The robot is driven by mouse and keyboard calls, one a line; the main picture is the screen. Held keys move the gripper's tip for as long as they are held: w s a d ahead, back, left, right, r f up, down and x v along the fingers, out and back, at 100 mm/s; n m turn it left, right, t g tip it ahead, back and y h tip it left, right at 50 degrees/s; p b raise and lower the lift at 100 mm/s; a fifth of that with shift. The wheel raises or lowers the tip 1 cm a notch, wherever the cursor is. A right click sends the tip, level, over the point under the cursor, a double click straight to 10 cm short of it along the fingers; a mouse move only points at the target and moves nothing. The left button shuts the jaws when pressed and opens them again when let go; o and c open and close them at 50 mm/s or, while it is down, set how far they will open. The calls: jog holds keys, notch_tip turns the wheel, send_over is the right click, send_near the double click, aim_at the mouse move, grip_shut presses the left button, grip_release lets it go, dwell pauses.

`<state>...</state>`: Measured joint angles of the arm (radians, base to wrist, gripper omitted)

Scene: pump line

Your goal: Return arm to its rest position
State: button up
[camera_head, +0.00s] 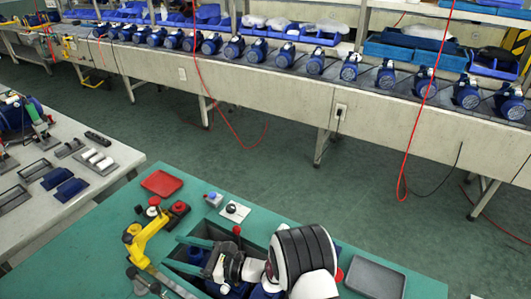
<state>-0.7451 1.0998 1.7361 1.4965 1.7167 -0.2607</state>
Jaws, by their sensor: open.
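My arm, with black ribs and white shells, reaches in from the lower edge of the head view. My gripper (217,268) is the grey and black part at its left end, low over the bench fixture. It is open; its fingertips are small and partly hidden. Blue pump parts (198,256) sit in the green fixture beside and below it. I cannot tell whether the gripper touches them.
The green bench (75,262) holds a yellow clamp tool (143,235), a red tray (162,183), a grey tray (376,277) and a small button box (214,198). A grey side table (103,178) stands left. A conveyor (270,83) with several blue pumps runs behind, across open floor.

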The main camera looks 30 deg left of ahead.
jog(key=s+d+r+n+g+h, duration=0.2)
jog(key=d+r+n+h, duration=0.4)
jog(key=d+r, duration=0.8)
jog(key=s+d+f+n+t+h, duration=0.1)
jog(key=s+d+t+h, duration=0.1)
jog(key=d, duration=0.8)
jog(key=s+d+f+n+t+h, duration=0.1)
jog(key=s+d+t+h, duration=0.1)
jog(key=d, duration=0.8)
jog(key=s+d+f+n+t+h, duration=0.1)
jog(key=s+d+h, duration=0.3)
jog(key=d, duration=0.7)
jog(key=shift+t+h, duration=0.8)
jog(key=shift+t, duration=0.1)
jog(key=shift+f, duration=0.1)
